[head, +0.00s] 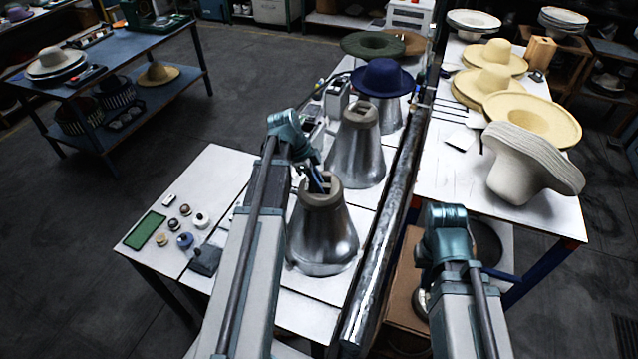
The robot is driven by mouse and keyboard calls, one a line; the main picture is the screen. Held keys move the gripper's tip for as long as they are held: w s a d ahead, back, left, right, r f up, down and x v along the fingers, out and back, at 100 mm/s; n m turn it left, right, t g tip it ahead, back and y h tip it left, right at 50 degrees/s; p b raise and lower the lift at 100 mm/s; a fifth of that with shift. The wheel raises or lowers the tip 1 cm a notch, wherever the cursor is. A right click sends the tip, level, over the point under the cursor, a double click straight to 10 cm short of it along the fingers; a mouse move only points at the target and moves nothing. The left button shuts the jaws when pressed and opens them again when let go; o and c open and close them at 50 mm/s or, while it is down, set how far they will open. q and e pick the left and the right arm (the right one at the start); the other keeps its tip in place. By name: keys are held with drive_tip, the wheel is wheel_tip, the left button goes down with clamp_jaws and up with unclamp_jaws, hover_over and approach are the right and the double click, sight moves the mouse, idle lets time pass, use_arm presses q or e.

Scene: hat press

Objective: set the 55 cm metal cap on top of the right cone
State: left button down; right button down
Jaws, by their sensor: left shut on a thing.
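A shiny metal cone (322,235) stands at the front of the left table. A grey-brown rounded cap (321,199) sits at its top; I cannot read a size on it or see whether it is seated or just above. My left gripper (324,183) reaches down onto this cap from the upper left and is shut on it. A second metal cone (355,160) with a similar grey-brown top (359,118) stands behind, and a third cone (391,113) carries a dark blue hat (382,77). My right gripper is at the lower right, its fingers hidden behind my wrist (446,218).
A long metal bar (382,243) runs beside the cones. The right table (447,180) holds straw hats (532,118) and a large pale hat (527,165). Small items and a green pad (146,230) lie at the left table's front corner.

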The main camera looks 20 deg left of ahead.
use_arm(q)
drive_tip(key=c, duration=0.7)
unclamp_jaws()
drive_tip(key=shift+r, duration=0.1)
drive_tip(key=p+v, duration=0.4)
drive_tip(key=d+p+v, duration=0.1)
drive_tip(key=p+v, duration=0.2)
drive_tip(key=shift+r, duration=0.35)
